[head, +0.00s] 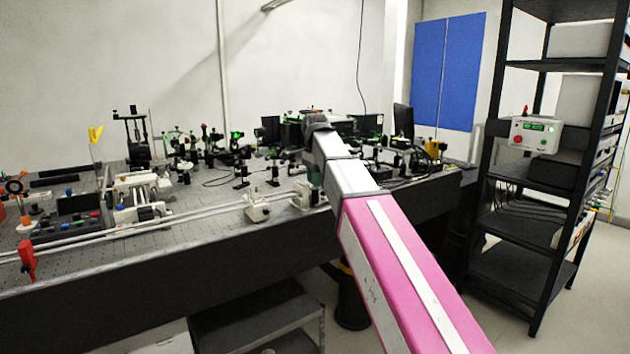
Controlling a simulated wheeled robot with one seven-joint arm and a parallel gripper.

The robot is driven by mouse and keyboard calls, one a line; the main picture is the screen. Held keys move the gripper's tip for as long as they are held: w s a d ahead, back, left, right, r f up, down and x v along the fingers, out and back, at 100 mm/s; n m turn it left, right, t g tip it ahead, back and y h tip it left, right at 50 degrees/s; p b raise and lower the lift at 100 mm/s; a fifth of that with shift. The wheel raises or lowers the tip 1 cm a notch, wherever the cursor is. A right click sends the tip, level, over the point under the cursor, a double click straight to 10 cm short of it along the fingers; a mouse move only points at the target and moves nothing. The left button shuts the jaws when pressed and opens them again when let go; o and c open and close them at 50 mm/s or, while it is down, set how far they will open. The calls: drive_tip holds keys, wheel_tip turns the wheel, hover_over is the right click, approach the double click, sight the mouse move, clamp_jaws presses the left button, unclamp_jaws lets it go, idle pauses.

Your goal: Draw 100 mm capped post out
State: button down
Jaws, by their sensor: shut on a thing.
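My arm reaches from the lower right over the optical bench (140,248), and its far end is bent down above the right half of the bench. My gripper's fingers are hidden behind my own arm, so I cannot see what is between them. I cannot pick out the 100 mm capped post. Several small dark posts and mounts stand on the bench left of my arm's end, among them a mount with a green glow (237,136).
Long rails (195,216) run along the bench front, with a cream carrier block (257,206) close to my arm's end. A red clamp (27,258) stands at the left edge. A black shelf rack (553,190) stands at the right. Monitors line the bench back.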

drive_tip(key=shift+r, duration=1.9)
drive_tip(key=shift+r, duration=0.15)
drive_tip(key=shift+r, duration=1.2)
drive_tip(key=shift+s, duration=0.1)
